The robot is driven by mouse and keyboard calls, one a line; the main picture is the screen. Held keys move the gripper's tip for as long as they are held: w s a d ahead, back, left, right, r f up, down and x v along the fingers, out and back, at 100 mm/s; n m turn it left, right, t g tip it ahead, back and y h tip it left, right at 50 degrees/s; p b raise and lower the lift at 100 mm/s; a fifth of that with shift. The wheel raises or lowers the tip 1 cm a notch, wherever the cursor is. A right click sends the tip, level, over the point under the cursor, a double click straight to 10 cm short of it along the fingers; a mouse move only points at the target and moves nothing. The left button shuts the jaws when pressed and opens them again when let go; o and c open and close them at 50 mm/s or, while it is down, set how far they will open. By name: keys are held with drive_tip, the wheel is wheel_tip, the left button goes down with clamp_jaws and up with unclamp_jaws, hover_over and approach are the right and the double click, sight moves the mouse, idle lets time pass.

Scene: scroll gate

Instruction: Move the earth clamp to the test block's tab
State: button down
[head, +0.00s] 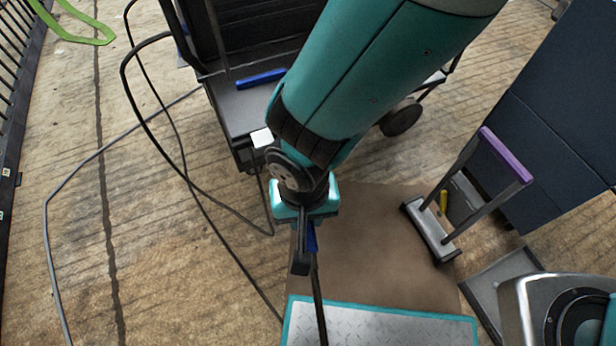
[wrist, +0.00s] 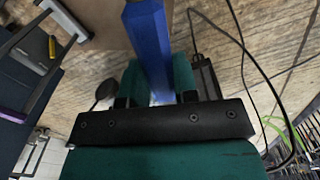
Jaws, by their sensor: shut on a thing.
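My gripper (head: 306,214) hangs at the end of the teal arm in the middle of the head view, above a brown mat. It is shut on a blue bar-like handle, which I take to be the earth clamp (head: 312,238). A dark part and a black cable hang below the gripper in the head view. I cannot pick out the test block or its tab for certain in either view.
A dark wheeled cart (head: 228,107) carries another blue bar (head: 261,78). Loose black cables (head: 186,178) loop over the floor at left. A purple-handled frame (head: 506,154) stands right of the brown mat (head: 372,240), before a dark blue cabinet (head: 560,110). A barred gate edges the left.

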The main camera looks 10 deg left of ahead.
drive_tip(key=n, duration=0.1)
drive_tip(key=s+n, duration=0.1)
drive_tip(key=n, duration=0.1)
drive_tip(key=shift+a+r, duration=0.15)
drive_tip(key=shift+a, duration=0.15)
drive_tip(key=w+a+b, duration=0.1)
drive_tip(key=w+a, duration=0.2)
drive_tip(key=w, duration=0.2)
drive_tip(key=shift+w+a, duration=0.25)
drive_tip(key=shift+w, duration=0.15)
drive_tip(key=shift+r+p, duration=0.1)
drive_tip(key=shift+p, duration=0.35)
idle(0.5)
drive_tip(key=shift+w+a, duration=0.15)
idle(0.3)
drive_tip(key=shift+w+a, duration=0.3)
drive_tip(key=shift+w, duration=0.2)
drive_tip(key=shift+w+a+p, duration=0.2)
drive_tip(key=shift+w+p, duration=0.15)
drive_tip(key=shift+p, duration=0.2)
idle(0.6)
drive_tip(key=shift+w+a, duration=0.25)
drive_tip(key=shift+w, duration=0.15)
drive_tip(key=shift+p, duration=0.35)
